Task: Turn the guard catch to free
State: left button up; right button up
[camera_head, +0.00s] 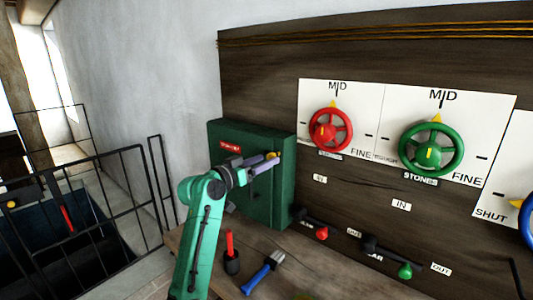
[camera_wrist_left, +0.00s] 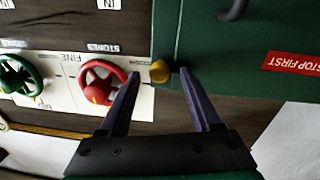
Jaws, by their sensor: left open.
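The guard catch looks like a small yellow knob (camera_head: 274,155) at the upper right edge of the green guard box (camera_head: 283,200). In the left wrist view the yellow catch (camera_wrist_left: 160,71) shows between and just beyond my fingertips, at the edge of the green box (camera_wrist_left: 225,50). My left gripper (camera_head: 268,161) is open, with one purple finger on each side of the catch. It also shows in the left wrist view (camera_wrist_left: 159,76). I cannot tell whether a finger touches the catch. A red "STOP FIRST" label (camera_wrist_left: 293,64) is on the box. My right gripper is not in view.
A red handwheel (camera_head: 341,135) and a green handwheel (camera_head: 446,160) are on the wooden panel right of the box. Red (camera_head: 321,233) and green (camera_head: 405,271) levers sit lower. A blue-handled brush (camera_head: 256,279) and a red-handled tool (camera_head: 230,243) are on the bench below.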

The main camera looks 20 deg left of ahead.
pick_arm(q)
jog(key=shift+w+d+r, duration=0.1)
jog(key=shift+w+d, duration=0.1)
jog(key=shift+w, duration=0.2)
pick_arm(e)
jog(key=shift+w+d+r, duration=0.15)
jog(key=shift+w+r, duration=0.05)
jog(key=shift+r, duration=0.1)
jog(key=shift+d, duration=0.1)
pick_arm(q)
jog(key=shift+w, duration=0.1)
grip_shut()
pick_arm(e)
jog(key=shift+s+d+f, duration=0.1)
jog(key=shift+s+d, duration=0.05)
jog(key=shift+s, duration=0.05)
